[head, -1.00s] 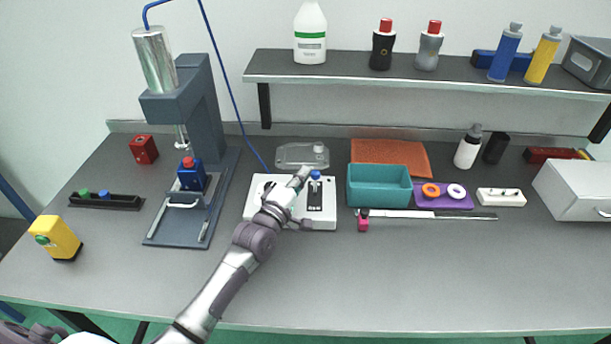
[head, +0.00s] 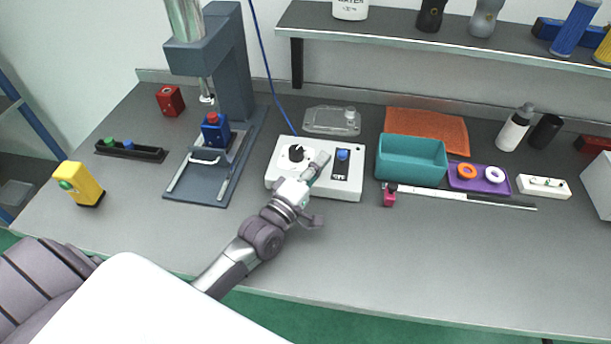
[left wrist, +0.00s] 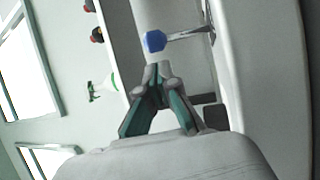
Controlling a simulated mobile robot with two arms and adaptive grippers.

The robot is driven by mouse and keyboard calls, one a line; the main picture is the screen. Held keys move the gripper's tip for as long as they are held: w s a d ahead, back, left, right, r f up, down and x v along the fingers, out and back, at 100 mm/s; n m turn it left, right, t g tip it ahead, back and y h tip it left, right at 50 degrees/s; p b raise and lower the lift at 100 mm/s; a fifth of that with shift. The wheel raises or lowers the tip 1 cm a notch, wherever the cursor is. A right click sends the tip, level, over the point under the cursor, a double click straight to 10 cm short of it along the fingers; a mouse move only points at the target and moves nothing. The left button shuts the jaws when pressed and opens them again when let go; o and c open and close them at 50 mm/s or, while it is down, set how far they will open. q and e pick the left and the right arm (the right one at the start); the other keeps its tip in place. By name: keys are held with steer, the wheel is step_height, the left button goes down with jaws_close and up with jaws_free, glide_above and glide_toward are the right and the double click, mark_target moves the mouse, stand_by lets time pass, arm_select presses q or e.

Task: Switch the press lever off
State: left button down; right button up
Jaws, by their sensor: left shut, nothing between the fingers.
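The press lever has a blue knob (head: 342,155) and stands on a dark plate on the right part of the white control box (head: 313,188). In the left wrist view the blue knob (left wrist: 155,41) sits on a metal rod just beyond the fingertips, apart from them as far as I can tell. My left gripper (head: 321,160) is shut and empty over the box, just left of the knob. Its closed fingers also show in the left wrist view (left wrist: 158,71). The press (head: 225,70) stands to the left of the box. My right gripper is out of view.
A black dial (head: 296,153) is on the box, left of my gripper. A teal bin (head: 411,160) stands close on the right, and a clear lidded tray (head: 331,121) lies behind. A blue cable (head: 268,75) runs down behind the box. The front of the table is clear.

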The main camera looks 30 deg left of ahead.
arm_select(q)
steer(key=v, duration=0.8)
steer(key=shift+s, duration=0.15)
steer(key=shift+r, duration=0.1)
